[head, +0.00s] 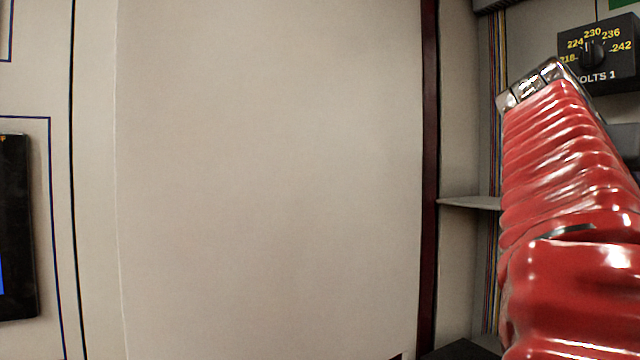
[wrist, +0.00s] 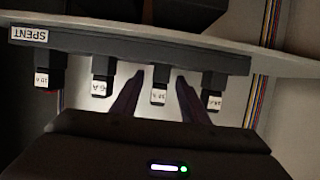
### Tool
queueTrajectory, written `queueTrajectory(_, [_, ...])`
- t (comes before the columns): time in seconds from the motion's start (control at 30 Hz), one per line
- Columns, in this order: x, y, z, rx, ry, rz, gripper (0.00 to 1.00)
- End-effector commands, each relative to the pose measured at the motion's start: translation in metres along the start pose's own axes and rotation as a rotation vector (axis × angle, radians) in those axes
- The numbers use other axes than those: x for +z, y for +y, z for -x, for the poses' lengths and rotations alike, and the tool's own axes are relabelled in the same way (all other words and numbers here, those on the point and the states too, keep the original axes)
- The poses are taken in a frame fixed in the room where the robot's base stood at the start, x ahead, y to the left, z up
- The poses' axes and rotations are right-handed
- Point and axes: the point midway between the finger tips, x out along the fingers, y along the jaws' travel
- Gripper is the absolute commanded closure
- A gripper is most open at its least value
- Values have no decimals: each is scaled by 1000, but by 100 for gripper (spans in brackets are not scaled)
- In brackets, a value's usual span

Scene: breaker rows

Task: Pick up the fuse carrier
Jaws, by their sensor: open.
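In the wrist view, several small black fuse carriers with white labels stand in a row along a dark rail (wrist: 130,52). The rail has a "SPENT" tag (wrist: 29,34), which appears upside down. My gripper (wrist: 160,80) is open, with its two dark fingers pointing at the rail. One fuse carrier (wrist: 158,91) shows between the fingers, with a gap on each side. Other carriers are at the far left (wrist: 47,78), left of the fingers (wrist: 102,85) and right of them (wrist: 212,95). Their small labels are hard to read. The head view shows neither the carriers nor my gripper.
A grey shelf edge (wrist: 285,64) runs behind the rail, and coloured wires (wrist: 262,88) run beside it. In the head view, a black volts dial (head: 594,54) is at top right and a small shelf (head: 468,202) is left of my red arm. A wide blank panel (head: 270,180) fills the middle.

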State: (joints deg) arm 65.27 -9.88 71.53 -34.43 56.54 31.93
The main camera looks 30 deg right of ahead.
Motion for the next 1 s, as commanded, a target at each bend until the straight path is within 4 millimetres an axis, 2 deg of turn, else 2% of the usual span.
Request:
queueTrajectory(0.17, [0, 0, -14, 0, 0, -1, 59])
queueTrajectory(0.67, [0, 0, -15, 0, 1, -1, 59])
queueTrajectory(1.0, [0, 0, -15, 0, 1, -1, 81])
